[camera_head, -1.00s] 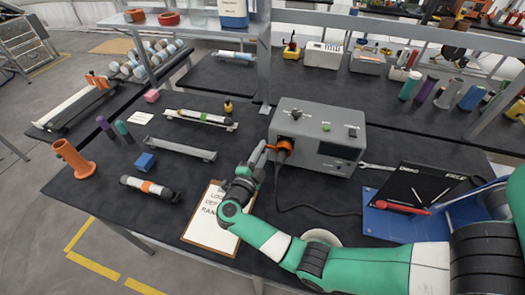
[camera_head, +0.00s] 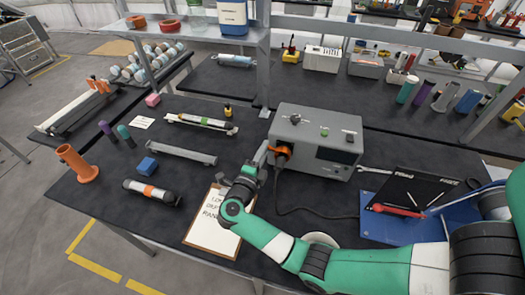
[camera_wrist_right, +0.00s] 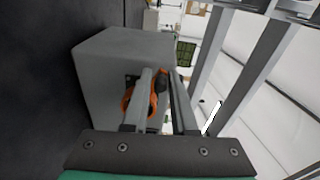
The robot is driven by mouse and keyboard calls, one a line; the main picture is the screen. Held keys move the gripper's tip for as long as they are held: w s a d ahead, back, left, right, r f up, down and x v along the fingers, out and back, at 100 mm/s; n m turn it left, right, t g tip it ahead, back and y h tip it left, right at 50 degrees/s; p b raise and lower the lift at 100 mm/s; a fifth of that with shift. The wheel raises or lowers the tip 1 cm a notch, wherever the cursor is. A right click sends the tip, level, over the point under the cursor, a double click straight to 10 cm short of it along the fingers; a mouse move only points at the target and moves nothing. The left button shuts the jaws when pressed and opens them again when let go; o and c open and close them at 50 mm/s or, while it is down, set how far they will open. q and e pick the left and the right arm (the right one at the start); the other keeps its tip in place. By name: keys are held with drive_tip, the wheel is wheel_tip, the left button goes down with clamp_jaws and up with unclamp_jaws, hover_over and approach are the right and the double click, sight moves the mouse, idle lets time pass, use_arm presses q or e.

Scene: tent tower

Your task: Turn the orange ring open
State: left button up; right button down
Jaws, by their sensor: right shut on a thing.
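The orange ring (camera_head: 281,150) is on the left face of a grey box (camera_head: 318,128), around the plug of a dark cable. My right gripper (camera_head: 266,152) reaches it from the left front and is shut on the ring. In the right wrist view the orange ring (camera_wrist_right: 129,101) shows beside and between the two fingers (camera_wrist_right: 157,98), against the grey box (camera_wrist_right: 102,67). The fingers hide part of the ring. My left gripper is in neither view.
A clipboard (camera_head: 205,239) lies under my right forearm. A dark cable (camera_head: 300,208) runs from the plug across the black table. A blue mat (camera_head: 395,228) with a black board lies at the right. A blue block (camera_head: 147,164) and an orange holder (camera_head: 76,163) stand at the left.

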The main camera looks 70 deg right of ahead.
drive_tip(key=r+m, duration=0.1)
drive_tip(key=s+m+p, duration=0.1)
drive_tip(key=shift+r+m, duration=0.35)
drive_tip(key=shift+m, duration=0.05)
drive_tip(key=shift+s+d+r+m+t+y, duration=0.25)
drive_tip(key=shift+s+m, duration=0.5)
drive_tip(key=shift+m, duration=0.8)
drive_tip(key=shift+s+r+m+t, duration=0.1)
drive_tip(key=shift+s+r+m, duration=0.5)
drive_tip(key=shift+m, duration=1)
drive_tip(key=shift+s+d+r+m+t+y, duration=0.15)
drive_tip(key=shift+s+m, duration=0.8)
drive_tip(key=shift+m, duration=0.6)
drive_tip(key=c, duration=0.8)
unclamp_jaws()
drive_tip(key=shift+s+f, duration=0.1)
drive_tip(key=shift+c, duration=0.2)
drive_tip(key=shift+a+p, duration=0.15)
drive_tip(key=shift+p, duration=0.15)
